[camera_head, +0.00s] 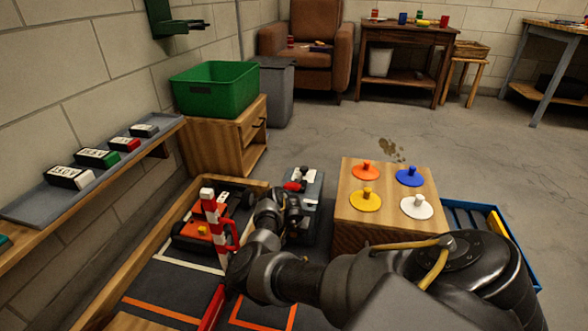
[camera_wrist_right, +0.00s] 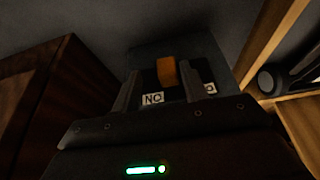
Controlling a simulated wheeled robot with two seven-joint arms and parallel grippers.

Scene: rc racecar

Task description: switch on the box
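The box (camera_head: 316,190) is grey-blue and stands just right of my right gripper in the head view, with a black knob and a red part on top. In the right wrist view the box (camera_wrist_right: 175,50) carries an orange switch lever (camera_wrist_right: 166,70) on a dark plate. A white label reading "NO" lies left of the lever, and a second label at right is partly hidden by a finger. My right gripper (camera_wrist_right: 160,90) is open, its fingers on either side of the lever with visible gaps. In the head view my right gripper (camera_head: 290,205) is partly hidden by its own wrist. My left gripper is not in view.
A wooden block with coloured knobs (camera_head: 345,200) stands close right of the box. A red-white striped post (camera_head: 210,206) and an orange car (camera_head: 196,232) are at left, inside a wooden-edged pen. A shelf with labelled packs (camera_head: 40,205) lines the left wall.

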